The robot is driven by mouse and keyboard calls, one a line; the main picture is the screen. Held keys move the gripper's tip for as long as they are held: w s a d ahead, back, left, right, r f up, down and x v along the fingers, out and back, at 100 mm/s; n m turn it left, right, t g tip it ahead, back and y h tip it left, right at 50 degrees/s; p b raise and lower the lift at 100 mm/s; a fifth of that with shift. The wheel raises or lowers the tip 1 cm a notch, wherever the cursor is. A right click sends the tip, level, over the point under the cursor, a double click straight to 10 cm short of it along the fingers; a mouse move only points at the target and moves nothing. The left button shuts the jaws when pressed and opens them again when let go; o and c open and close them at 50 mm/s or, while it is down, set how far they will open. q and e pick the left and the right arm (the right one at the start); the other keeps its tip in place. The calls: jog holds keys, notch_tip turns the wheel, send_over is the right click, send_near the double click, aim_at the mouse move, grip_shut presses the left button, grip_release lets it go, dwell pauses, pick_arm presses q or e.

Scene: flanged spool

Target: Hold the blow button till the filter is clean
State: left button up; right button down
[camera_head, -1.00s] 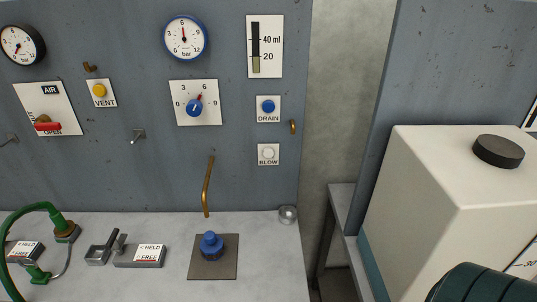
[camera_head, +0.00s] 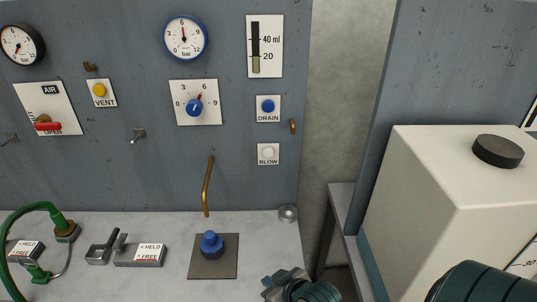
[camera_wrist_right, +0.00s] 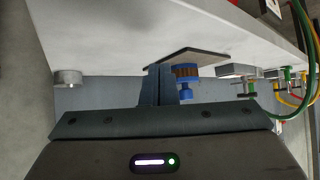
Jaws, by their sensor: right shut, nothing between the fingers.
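The white BLOW button (camera_head: 268,152) sits on its plate on the grey panel, below the blue DRAIN button (camera_head: 268,107). Nothing touches it. The filter is probably behind the sight gauge (camera_head: 265,47), whose column is dark above and olive in its lower part, below the 20 mark; I cannot tell for certain. My right gripper (camera_head: 274,285) is at the bottom of the head view, below and apart from the BLOW button. In the right wrist view its fingers (camera_wrist_right: 164,85) are closed together and empty. My left gripper is not in view.
A blue-capped fitting (camera_head: 211,246) stands on a plate on the bench, with a brass tube (camera_head: 208,185) behind it. A small metal cup (camera_head: 288,214) is at the bench's right end. A white tank (camera_head: 420,190) stands at right. A clamp block (camera_head: 140,256) is left.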

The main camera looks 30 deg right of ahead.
aim_at(268, 153)
jog(key=w+r+m+t, duration=0.2)
jog(key=w+r+t, duration=0.75)
jog(key=w, duration=0.25)
jog(key=w+d+r+m+t+h, duration=0.1)
jog(key=d+r+m+t+h, duration=0.4)
jog(key=d+r+m+h, duration=0.3)
jog(key=shift+w+d+r+m+h, duration=0.15)
jog(key=shift+d+r+m+h, duration=0.25)
jog(key=shift+m+h, duration=1.8)
jog(key=shift+f+n+h, duration=0.1)
jog(key=shift+n+h, duration=0.3)
jog(key=shift+w+d, duration=0.1)
jog(key=w+d+b, duration=0.2)
jog(key=w+d, duration=0.2)
jog(key=w, duration=0.3)
jog(key=shift+w+d, duration=0.2)
jog(key=shift+d, duration=0.05)
